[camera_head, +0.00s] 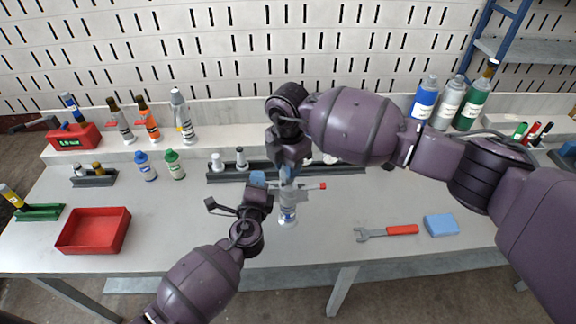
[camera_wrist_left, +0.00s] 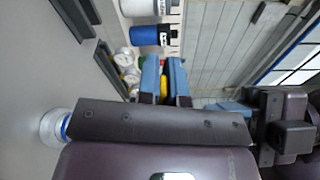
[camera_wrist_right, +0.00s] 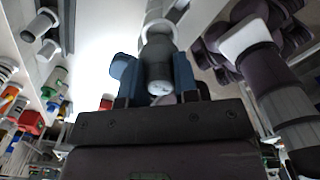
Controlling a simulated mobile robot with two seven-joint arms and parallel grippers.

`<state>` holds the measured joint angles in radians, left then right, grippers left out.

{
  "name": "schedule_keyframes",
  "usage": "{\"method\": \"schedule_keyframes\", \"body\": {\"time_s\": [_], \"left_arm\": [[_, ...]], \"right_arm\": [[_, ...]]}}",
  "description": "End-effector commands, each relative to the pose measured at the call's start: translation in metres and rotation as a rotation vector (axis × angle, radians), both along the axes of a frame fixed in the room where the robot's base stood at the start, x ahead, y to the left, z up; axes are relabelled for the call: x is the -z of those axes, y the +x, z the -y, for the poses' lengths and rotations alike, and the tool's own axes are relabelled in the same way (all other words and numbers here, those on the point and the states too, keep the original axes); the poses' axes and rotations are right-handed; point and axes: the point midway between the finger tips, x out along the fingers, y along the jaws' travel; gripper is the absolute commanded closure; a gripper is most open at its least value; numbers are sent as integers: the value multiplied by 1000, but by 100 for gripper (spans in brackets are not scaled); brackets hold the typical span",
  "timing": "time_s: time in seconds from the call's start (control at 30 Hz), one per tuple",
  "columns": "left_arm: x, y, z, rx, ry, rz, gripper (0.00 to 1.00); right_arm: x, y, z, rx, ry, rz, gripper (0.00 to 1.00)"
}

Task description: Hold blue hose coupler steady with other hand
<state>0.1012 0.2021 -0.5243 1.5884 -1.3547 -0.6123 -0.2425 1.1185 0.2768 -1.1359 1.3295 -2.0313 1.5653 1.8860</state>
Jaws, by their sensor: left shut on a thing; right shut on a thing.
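The blue hose coupler (camera_head: 287,212) stands upright on the table, pale and banded with blue. A grey bar with a red tip (camera_head: 322,186) crosses at its upper part; I cannot tell how it joins. My right gripper (camera_head: 288,170) comes down from above and is shut on the coupler's dark grey upper end (camera_wrist_right: 158,62), between blue fingers. My left gripper (camera_head: 260,179) is shut at the coupler's left side, at the bar's height; the exact contact is hidden. In the left wrist view the coupler's clear base (camera_wrist_left: 54,126) shows past my gripper body.
A red tray (camera_head: 94,230) lies at the left. A wrench (camera_head: 386,232) and a blue sponge (camera_head: 441,225) lie at the right. A dark rack (camera_head: 228,172) stands behind the coupler, partly hidden by my right arm. Several bottles line the back shelf. The front table is mostly clear.

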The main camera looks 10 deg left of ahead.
Motion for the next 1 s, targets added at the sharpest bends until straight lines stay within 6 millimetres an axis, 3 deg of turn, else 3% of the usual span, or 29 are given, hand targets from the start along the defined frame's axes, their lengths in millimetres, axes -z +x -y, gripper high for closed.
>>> {"method": "schedule_keyframes", "body": {"time_s": [1.0], "left_arm": [[0, 0, 0, 0, 0, -1, 100]], "right_arm": [[-48, 0, 0, 0, 0, 1, 100]]}}
